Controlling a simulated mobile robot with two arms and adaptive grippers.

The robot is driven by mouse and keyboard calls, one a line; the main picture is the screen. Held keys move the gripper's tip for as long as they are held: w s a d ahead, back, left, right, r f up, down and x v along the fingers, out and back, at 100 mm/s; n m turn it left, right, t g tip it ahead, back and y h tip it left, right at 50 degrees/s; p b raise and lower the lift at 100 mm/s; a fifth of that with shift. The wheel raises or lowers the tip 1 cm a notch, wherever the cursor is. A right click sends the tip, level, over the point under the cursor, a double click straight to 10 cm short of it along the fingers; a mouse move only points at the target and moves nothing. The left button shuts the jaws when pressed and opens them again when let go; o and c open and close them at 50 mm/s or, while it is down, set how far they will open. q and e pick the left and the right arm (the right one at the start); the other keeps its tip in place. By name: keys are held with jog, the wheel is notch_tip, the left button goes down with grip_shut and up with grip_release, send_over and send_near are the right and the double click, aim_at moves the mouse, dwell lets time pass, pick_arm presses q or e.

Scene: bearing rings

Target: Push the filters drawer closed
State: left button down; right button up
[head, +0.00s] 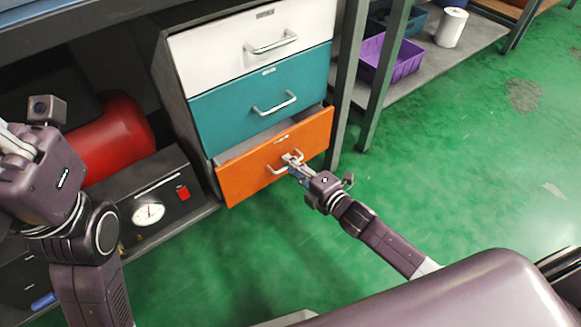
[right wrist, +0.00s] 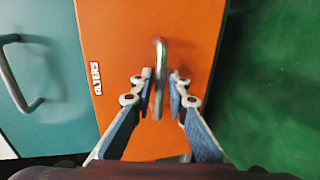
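The filters drawer (head: 250,170) is the orange bottom drawer of the cabinet and stands partly pulled out, with its open top edge showing. Its label and orange front (right wrist: 115,40) show in the right wrist view. My right gripper (head: 292,162) is at the drawer's metal handle. In the right wrist view its two fingers (right wrist: 162,78) lie on either side of the handle bar (right wrist: 160,55), with a gap showing between fingertips and bar. My left gripper (head: 15,145) is at the left edge, partly cut off; its fingers are unclear.
The white drawer (head: 225,50) and teal drawer (head: 235,105) above look shut. A red tank (head: 115,140) and a box with a gauge (head: 150,212) stand left of the cabinet. Table legs (head: 385,75) and a purple bin (head: 408,62) are at right. Green floor (head: 450,180) is clear.

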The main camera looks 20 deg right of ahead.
aim_at(282, 155)
grip_shut()
jog(key=shift+w+a, duration=0.1)
jog(key=shift+w, duration=0.1)
jog(key=x, duration=0.3)
jog(key=shift+w+a+r, duration=0.1)
jog(key=shift+w+r, duration=0.15)
jog(key=shift+w, duration=0.15)
jog(key=shift+r, duration=0.15)
grip_release()
jog(key=shift+w+a, duration=0.1)
jog(key=shift+w, duration=0.05)
